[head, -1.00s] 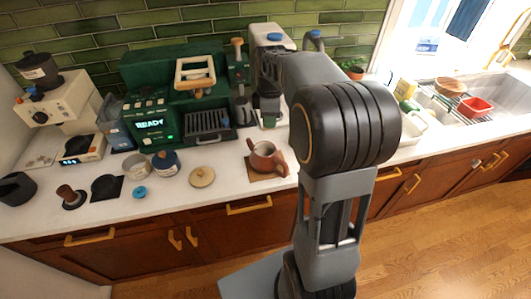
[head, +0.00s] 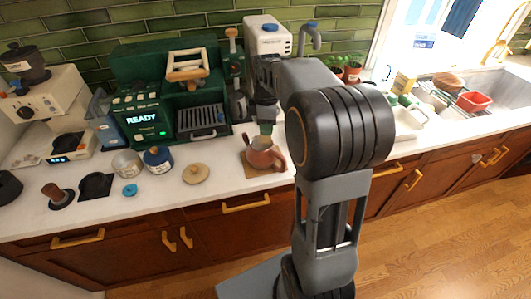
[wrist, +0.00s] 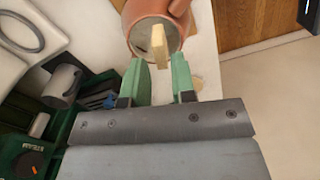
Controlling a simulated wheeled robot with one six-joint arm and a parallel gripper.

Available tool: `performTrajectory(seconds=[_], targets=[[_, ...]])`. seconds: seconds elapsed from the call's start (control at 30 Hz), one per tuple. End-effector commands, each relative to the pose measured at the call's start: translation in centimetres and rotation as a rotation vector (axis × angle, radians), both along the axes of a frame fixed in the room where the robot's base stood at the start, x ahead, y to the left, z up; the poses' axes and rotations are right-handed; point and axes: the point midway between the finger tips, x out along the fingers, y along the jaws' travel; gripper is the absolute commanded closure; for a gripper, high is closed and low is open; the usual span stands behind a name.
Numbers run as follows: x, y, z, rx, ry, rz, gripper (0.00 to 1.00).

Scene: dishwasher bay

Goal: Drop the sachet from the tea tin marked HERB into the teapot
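My gripper (wrist: 160,66) has green fingers and is just above the teapot. It is shut on the sachet (wrist: 157,45), a small tan piece held at the fingertips and jutting past them over the pot's open mouth. The teapot (wrist: 142,12) is reddish-brown and lies just past the fingertips in the wrist view. In the head view the teapot (head: 263,157) stands on a brown mat near the counter front, with my gripper (head: 266,129) over it. The sachet cannot be made out there. A blue-topped tin (head: 158,160) stands to the left, but its label is too small to read.
A round tan lid (head: 196,174) lies left of the teapot. A pale tin (head: 127,163) and a small blue lid (head: 129,190) are further left. The green coffee machine (head: 150,95) stands behind. My arm hides the counter to the right of the teapot.

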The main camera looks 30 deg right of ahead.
Motion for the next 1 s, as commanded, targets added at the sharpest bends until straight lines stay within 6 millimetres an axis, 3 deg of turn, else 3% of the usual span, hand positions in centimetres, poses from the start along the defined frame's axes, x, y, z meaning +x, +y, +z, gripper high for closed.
performTrajectory(seconds=[0.2,0.57,1.0], targets=[[0.0,0.0,0.0,0.000,0.000,0.000,0.55],[0.0,0.0,0.8,0.000,-0.001,0.000,0.54],[0.1,0.0,9.2,-0.001,-0.004,0.000,0.54]])
